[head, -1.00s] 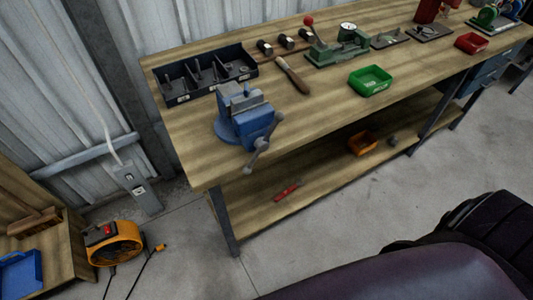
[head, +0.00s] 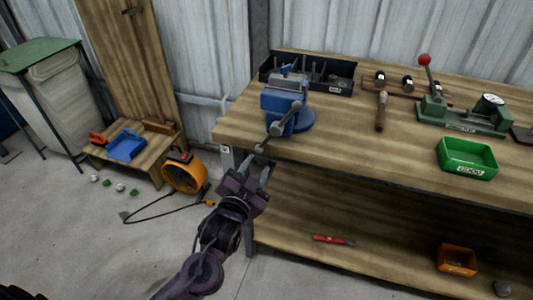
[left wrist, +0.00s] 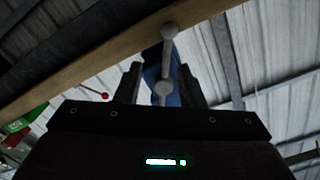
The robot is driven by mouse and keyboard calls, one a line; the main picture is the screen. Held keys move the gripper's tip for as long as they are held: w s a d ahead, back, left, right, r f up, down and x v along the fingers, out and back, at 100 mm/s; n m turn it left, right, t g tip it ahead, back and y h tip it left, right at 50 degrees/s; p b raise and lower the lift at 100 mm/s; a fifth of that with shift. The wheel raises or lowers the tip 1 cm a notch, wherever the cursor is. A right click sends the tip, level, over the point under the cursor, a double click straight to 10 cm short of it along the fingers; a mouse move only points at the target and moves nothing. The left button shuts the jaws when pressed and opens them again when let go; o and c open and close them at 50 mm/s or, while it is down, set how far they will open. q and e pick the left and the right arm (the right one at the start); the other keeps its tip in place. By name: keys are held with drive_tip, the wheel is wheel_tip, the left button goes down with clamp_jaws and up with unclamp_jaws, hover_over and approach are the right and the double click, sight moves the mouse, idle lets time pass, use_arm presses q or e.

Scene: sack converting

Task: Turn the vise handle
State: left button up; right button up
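The blue vise (head: 286,97) sits on the left end of the workbench. Its grey bar handle (head: 284,119) slants at the front, with its lower end toward my left gripper (head: 256,172). In the left wrist view the handle (left wrist: 166,60) shows between and beyond the two dark fingers of my left gripper (left wrist: 160,88), which stand apart. The gripper is open and holds nothing that I can see; contact with the handle cannot be told. My right gripper is not in view.
The workbench (head: 350,130) carries a dark tray (head: 332,84), a hammer (head: 381,112), a green press (head: 465,116) and a green bin (head: 467,158). Below, a red tool (head: 329,239) and an orange bin (head: 456,258) lie on the shelf. An orange fan (head: 184,174) stands left.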

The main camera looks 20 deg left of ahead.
sight(267, 141)
use_arm(q)
drive_tip(key=w, duration=0.2)
drive_tip(key=w+r, duration=0.1)
drive_tip(key=w, duration=0.2)
drive_tip(key=w+r, duration=0.1)
drive_tip(key=w, duration=0.1)
drive_tip(key=shift+w+d, duration=0.2)
drive_tip(key=shift+w, duration=0.05)
drive_tip(key=shift+c, duration=0.2)
clamp_jaws()
